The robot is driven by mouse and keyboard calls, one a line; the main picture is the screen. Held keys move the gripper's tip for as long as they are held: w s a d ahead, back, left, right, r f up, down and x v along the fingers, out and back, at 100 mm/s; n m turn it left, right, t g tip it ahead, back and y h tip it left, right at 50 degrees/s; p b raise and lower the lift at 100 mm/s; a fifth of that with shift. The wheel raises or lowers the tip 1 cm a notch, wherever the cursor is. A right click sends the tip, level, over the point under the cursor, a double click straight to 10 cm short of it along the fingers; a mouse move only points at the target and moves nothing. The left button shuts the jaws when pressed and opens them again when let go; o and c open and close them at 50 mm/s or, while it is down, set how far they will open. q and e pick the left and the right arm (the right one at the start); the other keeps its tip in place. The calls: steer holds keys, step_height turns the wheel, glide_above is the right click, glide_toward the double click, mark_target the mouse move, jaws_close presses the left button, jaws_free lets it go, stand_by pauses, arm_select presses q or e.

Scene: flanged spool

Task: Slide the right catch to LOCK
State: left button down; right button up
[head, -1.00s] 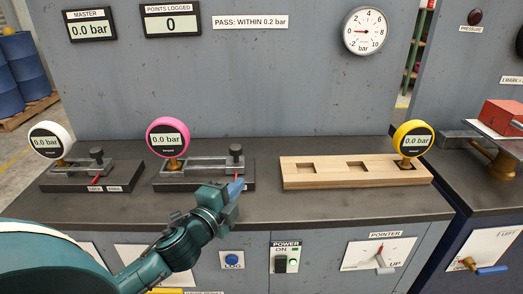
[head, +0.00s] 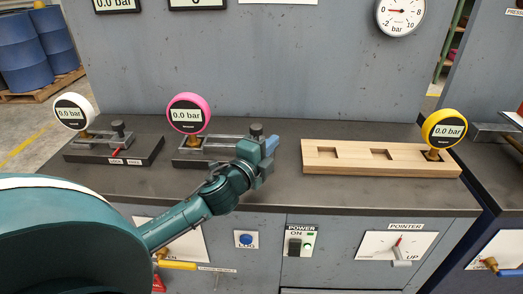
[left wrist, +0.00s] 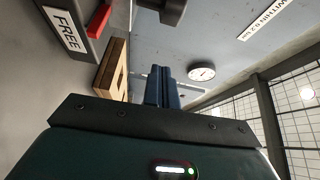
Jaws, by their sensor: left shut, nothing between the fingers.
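The right catch has a dark knob (head: 257,130) at the right end of its metal fixture, beside the pink gauge (head: 188,113). My left gripper (head: 271,146) is shut and empty, its blue fingertips just right of and in front of that knob. In the head view my wrist hides the fixture's front labels. In the left wrist view the FREE label (left wrist: 64,30) and a red pointer (left wrist: 99,20) show at upper left, with the shut fingers (left wrist: 163,88) apart from them. The LOCK label of this catch is hidden. My right gripper is out of view.
A similar fixture (head: 85,155) with a white gauge (head: 73,111) stands to the left. A wooden board (head: 330,170) with a yellow gauge (head: 444,130) lies to the right. The front panel carries a power switch (head: 295,247). The bench front strip is bare.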

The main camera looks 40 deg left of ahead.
mark_target(235, 137)
arm_select(q)
steer(key=w+a, duration=0.3)
steer(key=shift+w+f, duration=0.1)
steer(key=shift+s+a, duration=0.2)
steer(key=shift+a, duration=0.3)
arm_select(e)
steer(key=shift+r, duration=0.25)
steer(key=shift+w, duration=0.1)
